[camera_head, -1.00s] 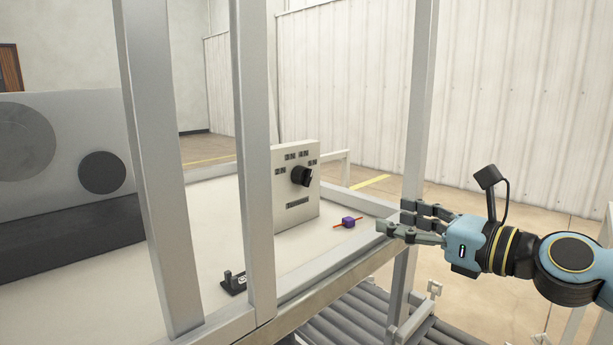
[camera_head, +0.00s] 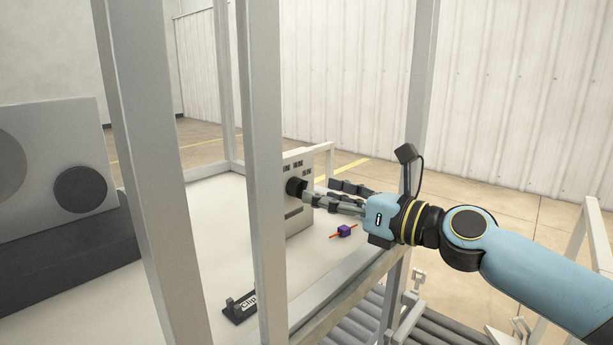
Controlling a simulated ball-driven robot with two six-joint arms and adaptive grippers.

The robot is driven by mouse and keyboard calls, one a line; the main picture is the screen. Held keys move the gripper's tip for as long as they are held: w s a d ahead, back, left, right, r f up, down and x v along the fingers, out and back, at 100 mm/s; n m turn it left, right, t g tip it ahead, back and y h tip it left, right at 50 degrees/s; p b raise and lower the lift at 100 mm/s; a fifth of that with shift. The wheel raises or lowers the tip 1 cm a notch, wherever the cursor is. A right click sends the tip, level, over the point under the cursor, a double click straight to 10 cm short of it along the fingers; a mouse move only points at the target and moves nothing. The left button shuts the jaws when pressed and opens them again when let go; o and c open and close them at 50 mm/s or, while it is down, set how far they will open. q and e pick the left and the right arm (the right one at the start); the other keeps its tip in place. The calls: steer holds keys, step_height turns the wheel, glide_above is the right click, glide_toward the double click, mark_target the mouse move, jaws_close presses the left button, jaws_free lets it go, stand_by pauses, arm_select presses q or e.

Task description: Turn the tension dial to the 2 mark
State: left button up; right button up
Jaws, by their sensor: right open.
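The tension dial is a black knob (camera_head: 294,187) on the face of an upright cream panel (camera_head: 300,220). Small dark label plates sit above it, too small to read, and a post hides the panel's left part. My right gripper (camera_head: 317,192) reaches in from the right with its fingers apart. Its fingertips are at or just in front of the dial; I cannot tell whether they touch it. The dial's pointer setting cannot be made out. My left gripper is not in view.
Grey frame posts (camera_head: 262,150) stand in front of the table (camera_head: 225,215). A small purple block with an orange rod (camera_head: 343,231) lies below my right gripper. A black bracket (camera_head: 240,306) lies near the front edge. Rollers (camera_head: 350,318) run below.

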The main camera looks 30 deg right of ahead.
mark_target(299, 188)
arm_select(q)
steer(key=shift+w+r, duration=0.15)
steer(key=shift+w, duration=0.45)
arm_select(e)
steer(key=shift+x, duration=2.4)
steer(key=shift+c, duration=0.2)
steer(key=c, duration=1.1)
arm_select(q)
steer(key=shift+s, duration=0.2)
